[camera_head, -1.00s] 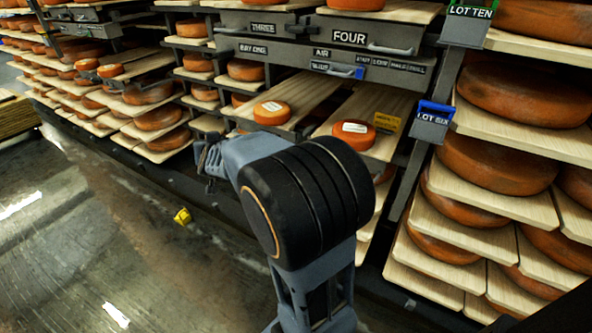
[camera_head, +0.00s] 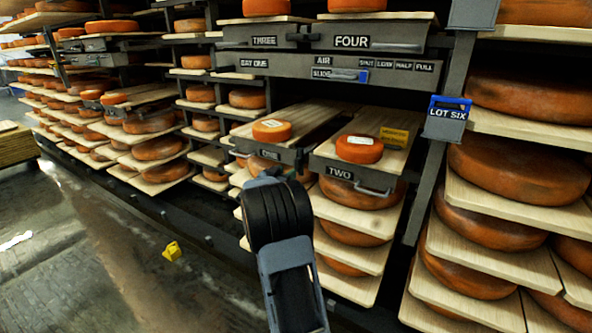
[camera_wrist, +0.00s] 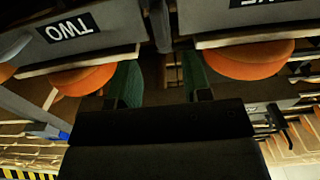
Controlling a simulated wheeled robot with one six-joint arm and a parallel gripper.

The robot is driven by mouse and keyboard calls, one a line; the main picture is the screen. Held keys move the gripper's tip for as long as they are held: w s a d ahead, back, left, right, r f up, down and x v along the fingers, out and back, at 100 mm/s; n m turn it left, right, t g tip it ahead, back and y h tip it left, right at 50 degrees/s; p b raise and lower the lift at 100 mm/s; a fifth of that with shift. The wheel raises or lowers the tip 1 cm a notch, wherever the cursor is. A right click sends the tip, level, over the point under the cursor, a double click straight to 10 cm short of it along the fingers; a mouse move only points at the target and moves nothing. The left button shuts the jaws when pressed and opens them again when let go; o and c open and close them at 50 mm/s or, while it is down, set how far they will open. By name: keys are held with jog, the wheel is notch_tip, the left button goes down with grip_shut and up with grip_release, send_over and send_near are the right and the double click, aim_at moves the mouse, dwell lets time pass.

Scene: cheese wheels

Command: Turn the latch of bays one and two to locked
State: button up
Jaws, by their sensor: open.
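Bay ONE (camera_head: 271,154) and bay TWO (camera_head: 340,172) are grey-fronted trays side by side in the rack. Each bears a wooden board with a small orange cheese wheel. A metal handle-like bar (camera_head: 372,190) shows on TWO's front; whether it is the latch is unclear. My arm covers part of ONE's front. In the head view my gripper is hidden behind my arm. In the wrist view my gripper (camera_wrist: 160,82) is open, its green fingers apart with nothing clearly between them. TWO's label (camera_wrist: 68,27) appears upside down at left there, and another label (camera_wrist: 262,2) is cut off at upper right.
Bays THREE (camera_head: 264,41) and FOUR (camera_head: 351,41) sit above a grey panel with a blue-tipped slide (camera_head: 363,76). A blue-topped LOT SIX box (camera_head: 447,112) hangs on the right upright. Large cheese wheels fill the racks. A yellow object (camera_head: 172,251) lies on the open floor.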

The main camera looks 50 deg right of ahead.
aim_at(296, 165)
jog(key=b+x, duration=0.1)
jog(key=x, duration=0.6)
jog(key=shift+d+b, duration=0.2)
jog(key=shift+b, duration=0.1)
grip_shut()
